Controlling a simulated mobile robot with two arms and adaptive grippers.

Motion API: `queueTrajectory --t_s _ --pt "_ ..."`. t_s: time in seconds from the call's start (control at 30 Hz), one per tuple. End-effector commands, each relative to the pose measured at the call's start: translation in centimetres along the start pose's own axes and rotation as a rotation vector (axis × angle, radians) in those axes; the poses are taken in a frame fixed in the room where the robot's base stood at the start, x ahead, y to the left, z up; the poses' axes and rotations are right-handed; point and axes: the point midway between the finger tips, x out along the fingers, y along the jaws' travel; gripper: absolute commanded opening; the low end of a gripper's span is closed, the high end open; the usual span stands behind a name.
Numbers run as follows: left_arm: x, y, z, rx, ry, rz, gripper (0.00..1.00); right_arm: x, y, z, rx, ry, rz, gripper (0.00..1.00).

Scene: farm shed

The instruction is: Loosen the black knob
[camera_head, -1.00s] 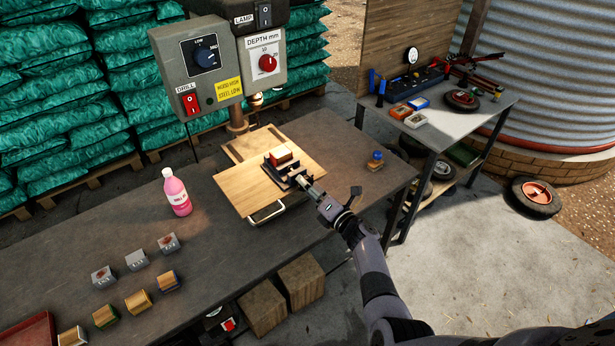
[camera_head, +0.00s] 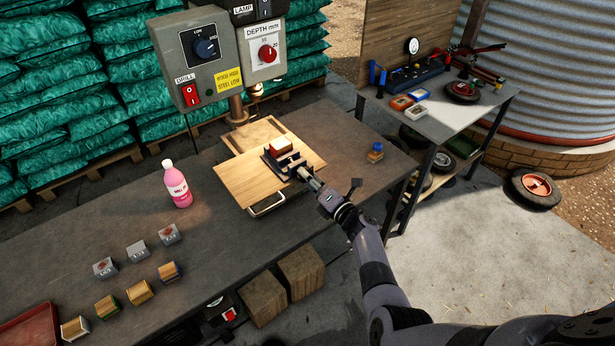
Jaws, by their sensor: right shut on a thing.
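A small dark vise (camera_head: 271,163) sits on a wooden board (camera_head: 240,184) at the drill stand. A block with a white top and reddish-brown side (camera_head: 279,145) is in the vise. My right gripper (camera_head: 301,171) reaches in from the lower right, its fingertips at the vise's near right end. It is shut on what appears to be the vise's black knob. The knob is mostly hidden by the fingers and too small to make out clearly. My left gripper is out of view.
A pink bottle (camera_head: 177,184), several grey and wooden blocks (camera_head: 139,292) and a red tray (camera_head: 31,334) are on the workbench (camera_head: 215,239) to the left. A small blue-capped jar (camera_head: 375,153) stands right of the vise. The drill's control box (camera_head: 201,65) hangs above.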

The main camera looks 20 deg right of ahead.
Motion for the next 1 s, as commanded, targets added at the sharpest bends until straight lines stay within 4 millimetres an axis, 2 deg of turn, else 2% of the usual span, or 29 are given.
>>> queueTrajectory --t_s 0.1,0.37,0.47,0.7,1.0 --pt "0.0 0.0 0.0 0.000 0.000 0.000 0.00 0.0 0.0 0.0 -0.001 0.000 0.000 0.05" --pt "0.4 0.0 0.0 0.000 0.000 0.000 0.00 0.0 -0.1 -0.1 -0.033 0.000 0.001 0.05" --pt "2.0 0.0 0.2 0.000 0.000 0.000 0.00 -0.1 -0.6 -0.4 -0.196 -0.001 0.001 0.05" --pt "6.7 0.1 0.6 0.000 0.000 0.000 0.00 0.0 -0.8 -0.5 -0.790 -0.003 0.003 0.05" --pt "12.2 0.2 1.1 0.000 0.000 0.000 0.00 0.0 -0.8 -0.4 -1.463 -0.002 0.002 0.05"
